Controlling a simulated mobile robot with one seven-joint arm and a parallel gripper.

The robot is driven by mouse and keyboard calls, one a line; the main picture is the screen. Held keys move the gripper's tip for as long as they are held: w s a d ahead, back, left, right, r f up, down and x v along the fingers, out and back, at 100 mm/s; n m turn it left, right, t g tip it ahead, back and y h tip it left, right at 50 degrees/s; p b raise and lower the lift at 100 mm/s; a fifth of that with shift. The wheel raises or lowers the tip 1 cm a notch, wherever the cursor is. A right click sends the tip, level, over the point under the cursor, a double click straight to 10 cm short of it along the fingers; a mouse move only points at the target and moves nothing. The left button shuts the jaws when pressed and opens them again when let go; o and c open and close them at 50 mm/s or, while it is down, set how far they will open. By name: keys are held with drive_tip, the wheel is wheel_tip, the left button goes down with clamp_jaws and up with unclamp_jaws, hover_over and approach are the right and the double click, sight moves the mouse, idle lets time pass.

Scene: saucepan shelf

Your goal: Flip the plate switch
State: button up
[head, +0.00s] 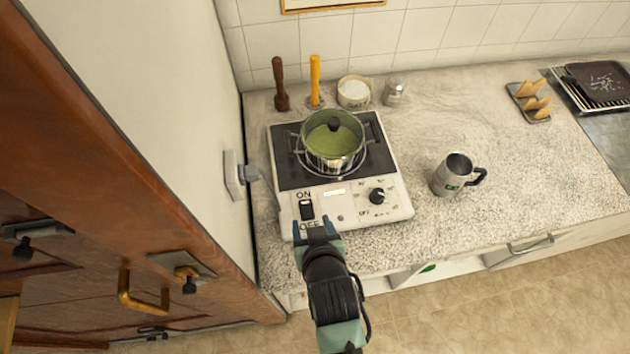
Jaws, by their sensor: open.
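A white hot plate (398,196) with a dark top stands on the counter. Its black rocker switch (306,209) sits at the front left of the panel, between the words ON and OFF. A black knob (377,196) is to its right. A steel saucepan (333,165) with green contents or a greenish see-through lid stands on the plate. My gripper (312,224) is open just in front of the switch, with a blue finger on either side near the panel's front edge. Whether it touches the panel, and which way the switch is tipped, I cannot tell.
A steel mug (453,174) stands right of the hot plate. A cord runs to a wall socket (233,175) at the left. A brown pestle-like tool (280,84), yellow-handled tool (315,80), white bowl (354,91) and jar (393,92) stand behind. The counter's right middle is clear.

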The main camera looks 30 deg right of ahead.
drive_tip(key=shift+v, duration=2.25)
